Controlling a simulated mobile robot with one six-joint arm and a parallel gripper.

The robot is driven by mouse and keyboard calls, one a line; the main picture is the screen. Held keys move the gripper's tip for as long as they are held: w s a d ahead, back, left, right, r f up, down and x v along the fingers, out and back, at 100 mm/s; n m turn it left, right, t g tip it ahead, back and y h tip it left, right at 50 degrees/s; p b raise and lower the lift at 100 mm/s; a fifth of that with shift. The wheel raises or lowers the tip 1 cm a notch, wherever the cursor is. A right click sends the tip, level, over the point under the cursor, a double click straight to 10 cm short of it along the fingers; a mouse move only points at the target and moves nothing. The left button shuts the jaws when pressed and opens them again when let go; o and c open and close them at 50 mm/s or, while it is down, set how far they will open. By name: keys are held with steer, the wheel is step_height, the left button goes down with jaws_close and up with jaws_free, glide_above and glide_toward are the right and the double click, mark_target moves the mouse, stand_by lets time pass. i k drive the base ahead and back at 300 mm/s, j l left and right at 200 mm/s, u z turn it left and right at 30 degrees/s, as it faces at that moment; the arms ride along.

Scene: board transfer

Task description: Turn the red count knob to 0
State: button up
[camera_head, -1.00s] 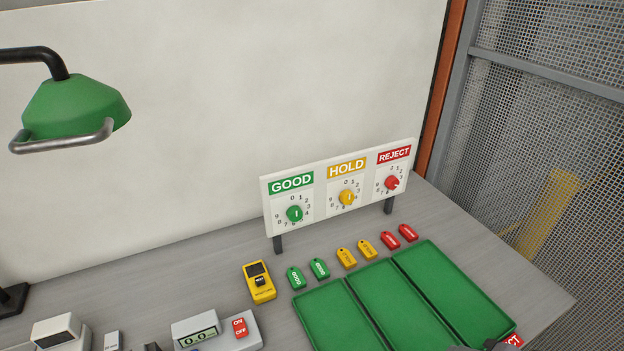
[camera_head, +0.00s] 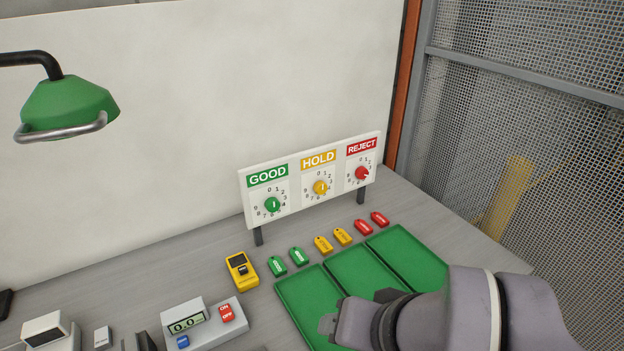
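The red count knob (camera_head: 362,173) is under the REJECT label on the right of the white count board (camera_head: 231,189). Its pointer appears turned to the lower right, away from the 0 at the top; the exact number is too small to tell. The yellow knob (camera_head: 320,188) and green knob (camera_head: 272,205) are to its left. My gripper (camera_head: 329,325) is at the lower middle, over the green trays, in front of and below the board, apart from the red knob. Its fingers are small and partly hidden, so its opening is unclear.
Green trays (camera_head: 405,254) lie in front of the board, with green, yellow and red tags (camera_head: 364,227) between. A yellow meter (camera_head: 241,268) and a scale (camera_head: 203,325) are at left. A green lamp (camera_head: 69,108) hangs upper left. Mesh fencing (camera_head: 500,130) is at right.

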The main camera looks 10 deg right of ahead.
mark_target(361, 173)
steer(key=i+l+z, duration=0.1)
steer(key=l+z, duration=0.35)
steer(key=i+l+z, duration=0.15)
steer(key=z, duration=0.3)
